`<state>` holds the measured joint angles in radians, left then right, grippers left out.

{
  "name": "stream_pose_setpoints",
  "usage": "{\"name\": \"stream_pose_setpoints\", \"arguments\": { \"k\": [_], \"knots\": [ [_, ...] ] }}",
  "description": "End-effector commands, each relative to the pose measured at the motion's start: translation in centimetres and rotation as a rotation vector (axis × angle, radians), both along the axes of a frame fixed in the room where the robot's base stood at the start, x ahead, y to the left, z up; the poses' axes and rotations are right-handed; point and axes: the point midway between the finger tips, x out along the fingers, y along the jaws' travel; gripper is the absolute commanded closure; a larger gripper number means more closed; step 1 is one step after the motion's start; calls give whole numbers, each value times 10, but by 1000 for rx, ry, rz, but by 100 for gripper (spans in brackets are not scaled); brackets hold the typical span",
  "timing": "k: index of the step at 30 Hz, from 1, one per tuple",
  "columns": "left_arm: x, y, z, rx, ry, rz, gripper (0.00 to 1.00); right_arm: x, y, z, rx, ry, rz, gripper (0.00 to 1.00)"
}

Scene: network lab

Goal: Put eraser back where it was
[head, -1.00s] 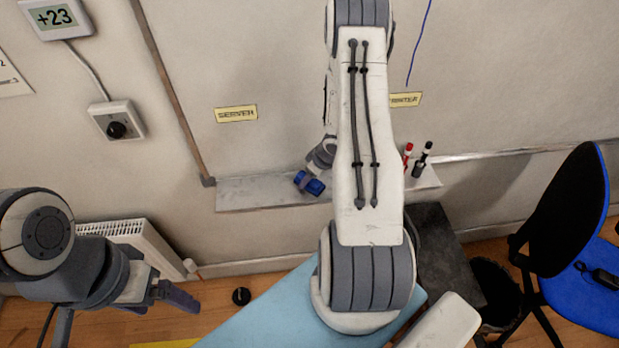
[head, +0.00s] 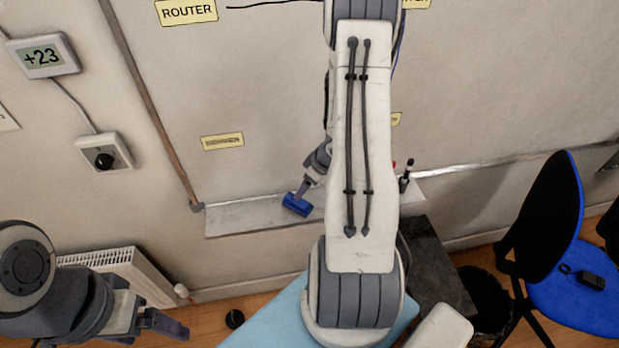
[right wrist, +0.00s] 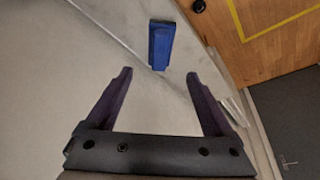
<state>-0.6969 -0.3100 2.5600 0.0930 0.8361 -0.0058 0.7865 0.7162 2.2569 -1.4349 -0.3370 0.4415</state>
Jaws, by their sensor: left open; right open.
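The blue eraser (head: 297,205) lies on the pale wall ledge (head: 240,221), left of my right arm. My right gripper (head: 304,188) is just above it, partly hidden by my arm. In the right wrist view, the eraser (right wrist: 161,45) lies beyond the open, empty fingertips of the right gripper (right wrist: 158,75), with a visible gap. My left gripper (head: 172,325) is open and empty at the lower left, far from the ledge.
A black marker (head: 405,176) stands at the ledge's right end, with a bit of red beside it. A radiator (head: 125,268) is below on the left. A blue chair (head: 570,270) stands at the right. The ledge's left part is clear.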

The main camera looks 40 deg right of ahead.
Motion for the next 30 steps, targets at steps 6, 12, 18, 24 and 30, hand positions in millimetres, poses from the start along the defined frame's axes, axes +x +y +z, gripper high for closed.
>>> {"name": "stream_pose_setpoints", "arguments": {
  "k": [6,12,18,24,30],
  "knots": [
    [0,0,10,0,0,-2,13,-8,-2,20,0,-1,0,13],
    [0,0,9,0,0,-2,13,-7,-1,21,-3,-1,2,13],
    [0,0,10,0,0,-2,13,25,21,54,-126,3,32,13],
    [0,0,9,0,0,-2,13,50,103,122,-293,16,66,13],
    [0,0,9,0,0,-2,13,6,214,174,-297,75,129,13]
  ]
}}
